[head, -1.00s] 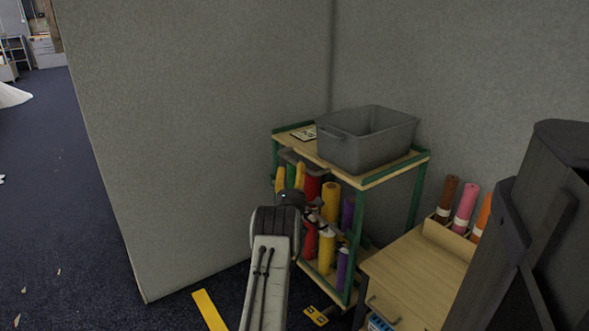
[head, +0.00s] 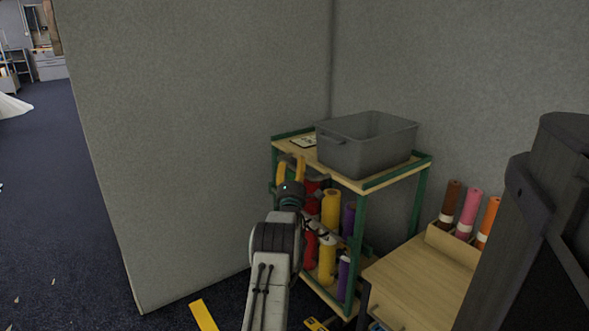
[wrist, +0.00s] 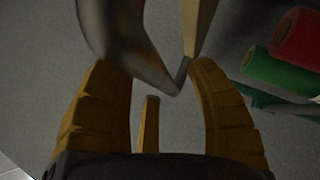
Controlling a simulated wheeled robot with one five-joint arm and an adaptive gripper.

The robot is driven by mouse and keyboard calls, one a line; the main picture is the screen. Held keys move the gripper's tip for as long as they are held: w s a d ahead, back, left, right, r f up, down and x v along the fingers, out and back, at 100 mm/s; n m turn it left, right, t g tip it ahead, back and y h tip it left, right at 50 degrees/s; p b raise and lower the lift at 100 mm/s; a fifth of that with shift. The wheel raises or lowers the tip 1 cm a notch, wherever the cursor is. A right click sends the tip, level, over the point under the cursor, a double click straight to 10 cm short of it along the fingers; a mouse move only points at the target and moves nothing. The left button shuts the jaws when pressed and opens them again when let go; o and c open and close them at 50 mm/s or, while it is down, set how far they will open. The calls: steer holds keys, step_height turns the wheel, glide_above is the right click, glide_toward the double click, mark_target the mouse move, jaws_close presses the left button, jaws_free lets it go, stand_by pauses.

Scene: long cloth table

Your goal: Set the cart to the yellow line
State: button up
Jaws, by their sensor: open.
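The cart (head: 358,235) has a green frame and pale wooden shelves. It stands near the corner of the grey partition walls, with a grey bin (head: 366,152) on top and several coloured rolls below. A yellow line (head: 204,315) is on the floor to the cart's left, partly cut off by the lower picture edge. My gripper (head: 291,168) is open, its yellow fingers raised in front of the cart's left side, near the top shelf. In the wrist view, a grey rounded shape and a pale strip lie beyond the open fingers (wrist: 158,72); contact cannot be told.
A wooden cabinet (head: 415,277) stands close to the cart's right, with a box of upright rolls on it. A dark object fills the right edge. A grey partition wall (head: 190,150) rises behind the line. Open dark carpet (head: 55,220) lies to the left.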

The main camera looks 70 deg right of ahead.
steer(key=shift+c, duration=0.3)
jaws_close()
steer(key=shift+w+a, duration=0.1)
stand_by(0.4)
